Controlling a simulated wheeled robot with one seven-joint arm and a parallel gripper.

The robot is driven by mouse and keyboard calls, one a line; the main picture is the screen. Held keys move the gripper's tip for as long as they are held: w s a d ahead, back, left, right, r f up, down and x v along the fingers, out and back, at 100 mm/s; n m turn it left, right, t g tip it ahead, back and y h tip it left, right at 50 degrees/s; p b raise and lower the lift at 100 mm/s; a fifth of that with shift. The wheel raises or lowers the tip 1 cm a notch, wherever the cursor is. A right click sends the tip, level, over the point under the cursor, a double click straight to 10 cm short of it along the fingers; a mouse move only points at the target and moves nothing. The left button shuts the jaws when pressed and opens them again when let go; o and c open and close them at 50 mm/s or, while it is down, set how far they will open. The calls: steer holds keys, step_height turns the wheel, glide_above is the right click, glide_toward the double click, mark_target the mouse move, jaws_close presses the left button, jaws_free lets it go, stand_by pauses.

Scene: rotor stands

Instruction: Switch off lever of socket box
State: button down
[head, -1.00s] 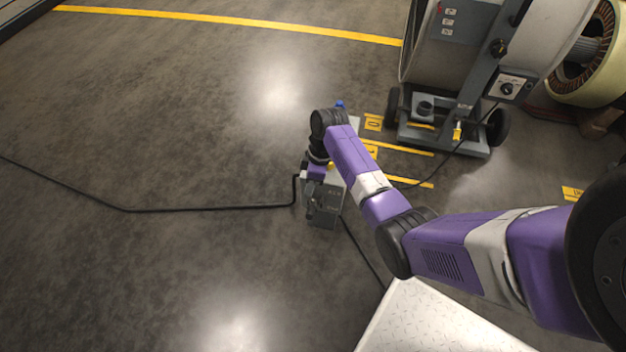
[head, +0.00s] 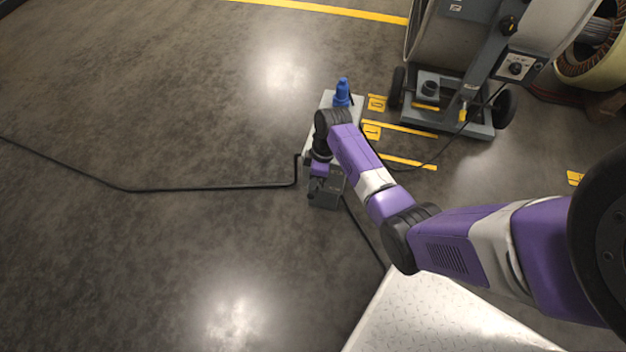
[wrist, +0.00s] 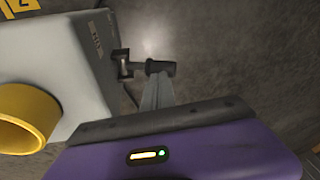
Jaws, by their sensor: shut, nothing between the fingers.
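A dark lever (wrist: 160,67) sticks out from the box's side. My gripper (wrist: 159,82) is shut and empty, its grey fingers reaching up to the lever's end. They overlap it in the picture; I cannot tell if they touch.
A black cable (head: 210,188) runs left across the floor from the box. Yellow floor marks (head: 400,128) lie right of it. A wheeled grey machine (head: 450,100) stands at the upper right. The floor at left is otherwise clear.

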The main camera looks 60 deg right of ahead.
mark_target(311, 193)
steer(key=shift+a+h, duration=0.2)
steer(key=shift+h, duration=0.1)
steer(key=shift+s+a+f+p, duration=0.1)
steer(key=shift+a+f+p, duration=0.05)
steer(key=shift+p, duration=0.3)
steer(key=shift+s+a+f+t+h+p, duration=0.2)
steer(key=shift+a+f+t+h+p, duration=0.15)
steer(key=shift+h+p, duration=0.25)
steer(key=shift+s+a+f+t+h+p, duration=0.15)
steer(key=shift+a+f+t+h+p, duration=0.1)
steer(key=shift+a+f+h+p, duration=0.35)
steer(key=f+h, duration=0.1)
steer(key=a+f+t+h+b, duration=0.1)
steer(key=shift+s+n+h, duration=0.15)
steer(key=shift+n+h, duration=0.15)
steer(key=shift+h, duration=0.1)
steer(key=shift+s+a+f+t+h+b, duration=0.1)
steer(key=shift+a+f+t+h+b, duration=0.1)
steer(key=shift+f+h+b, duration=0.55)
steer(key=shift+a+f+t+h+b, duration=0.1)
steer(key=shift+f+t+h+b, duration=0.25)
steer(key=shift+f, duration=0.7)
